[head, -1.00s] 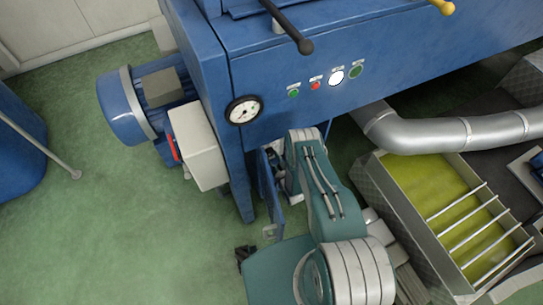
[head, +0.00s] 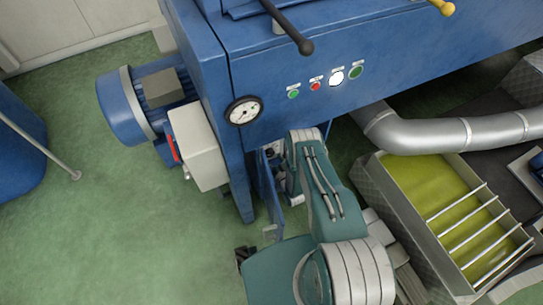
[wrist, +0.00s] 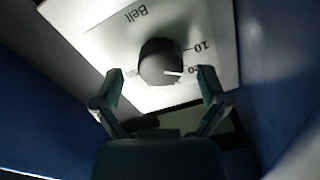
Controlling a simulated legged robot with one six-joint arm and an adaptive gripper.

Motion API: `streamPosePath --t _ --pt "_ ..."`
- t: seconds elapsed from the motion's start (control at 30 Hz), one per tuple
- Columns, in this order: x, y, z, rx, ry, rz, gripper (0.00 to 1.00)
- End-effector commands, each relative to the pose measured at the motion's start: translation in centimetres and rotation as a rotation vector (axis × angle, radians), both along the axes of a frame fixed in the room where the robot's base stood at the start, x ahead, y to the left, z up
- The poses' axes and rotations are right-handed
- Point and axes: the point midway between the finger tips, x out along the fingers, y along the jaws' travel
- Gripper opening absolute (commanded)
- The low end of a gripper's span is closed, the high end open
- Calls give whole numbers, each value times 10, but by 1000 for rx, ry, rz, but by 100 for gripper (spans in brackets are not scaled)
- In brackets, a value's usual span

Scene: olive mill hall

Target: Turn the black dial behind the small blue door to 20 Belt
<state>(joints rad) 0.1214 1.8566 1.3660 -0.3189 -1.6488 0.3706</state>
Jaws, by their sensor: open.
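The black dial (wrist: 158,62) sits on a white plate (wrist: 110,45) marked "Belt", which appears turned round in the wrist view. Its white pointer line points right, towards a mark whose number is partly hidden by my right finger. A "10" shows just above that mark. My gripper (wrist: 161,80) is open, with one finger on each side of the dial and slightly nearer the camera; I see no clear contact. In the head view, the small blue door (head: 272,192) stands open beside my arm. The dial and fingers are hidden there.
Blue walls flank the dial closely in the wrist view. On the blue machine (head: 300,115) are a round gauge (head: 243,111) and several buttons. A grey box (head: 199,147) and motor (head: 135,105) stand left; a silver pipe (head: 440,132) and green-yellow trough (head: 435,190) lie right.

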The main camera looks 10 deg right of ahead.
Motion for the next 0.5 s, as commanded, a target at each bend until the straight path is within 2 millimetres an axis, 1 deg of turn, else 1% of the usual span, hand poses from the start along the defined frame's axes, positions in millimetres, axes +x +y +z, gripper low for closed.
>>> streamPosePath --t 0.17,0.4,0.5 --pt "-30 -7 -1 2 6 -2 93" --pt "-79 -17 -2 2 4 -4 93" --pt "-95 -20 -2 1 4 -3 93"
